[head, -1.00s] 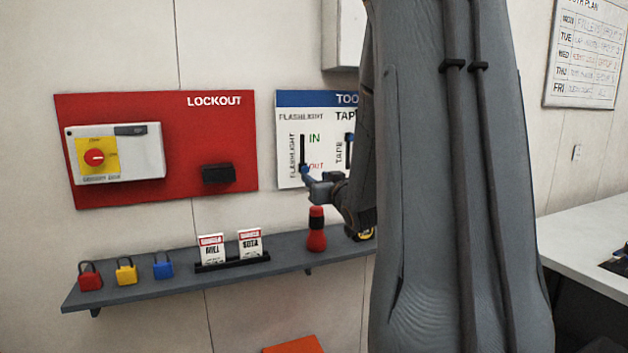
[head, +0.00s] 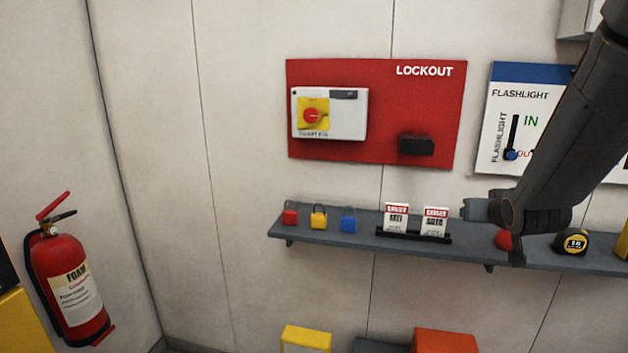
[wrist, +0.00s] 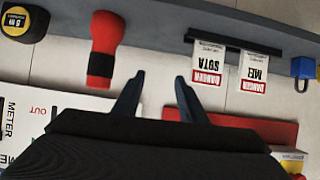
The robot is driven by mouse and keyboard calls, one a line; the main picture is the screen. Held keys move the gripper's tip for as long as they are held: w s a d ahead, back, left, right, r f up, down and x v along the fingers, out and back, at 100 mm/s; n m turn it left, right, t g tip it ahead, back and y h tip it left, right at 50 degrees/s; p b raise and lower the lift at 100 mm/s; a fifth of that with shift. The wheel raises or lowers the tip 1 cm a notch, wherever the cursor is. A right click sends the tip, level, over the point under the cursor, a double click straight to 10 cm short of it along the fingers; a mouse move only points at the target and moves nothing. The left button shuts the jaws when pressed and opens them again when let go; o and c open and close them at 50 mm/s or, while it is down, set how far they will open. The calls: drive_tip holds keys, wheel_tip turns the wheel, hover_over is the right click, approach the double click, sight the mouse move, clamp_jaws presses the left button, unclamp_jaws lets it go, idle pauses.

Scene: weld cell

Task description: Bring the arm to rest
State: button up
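My gripper (head: 474,208) shows at the end of my dark arm, which reaches in from the upper right of the head view. It is in front of the shelf, between the tag holder and the red flashlight. In the wrist view its two fingers (wrist: 155,92) stand apart with only wall between them, so it is open and empty. The red flashlight (wrist: 102,48) stands on the shelf, left of the fingers in the wrist view. In the head view my arm hides most of the flashlight (head: 503,240).
The shelf (head: 340,238) carries red, yellow and blue padlocks, two danger tags (head: 396,217) in a black holder, and a tape measure (head: 571,242). Above are the red lockout board (head: 380,85) and a tool board (head: 500,80). A fire extinguisher (head: 70,285) is at left.

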drive_tip(key=s+a+f+n+g+y, duration=0.1)
drive_tip(key=s+a+f+g, duration=0.4)
drive_tip(key=s+a, duration=0.5)
drive_tip(key=s+a+f+n+g+y, duration=0.1)
drive_tip(key=s+a+f+g, duration=0.5)
drive_tip(key=s, duration=0.7)
drive_tip(key=a+f+y, duration=0.1)
drive_tip(key=a+f, duration=0.1)
drive_tip(key=a, duration=0.2)
drive_tip(key=shift+s+a+f+n, duration=0.2)
drive_tip(key=shift+s+f+n, duration=0.05)
drive_tip(key=shift+f+n, duration=0.1)
drive_tip(key=shift+c, duration=0.9)
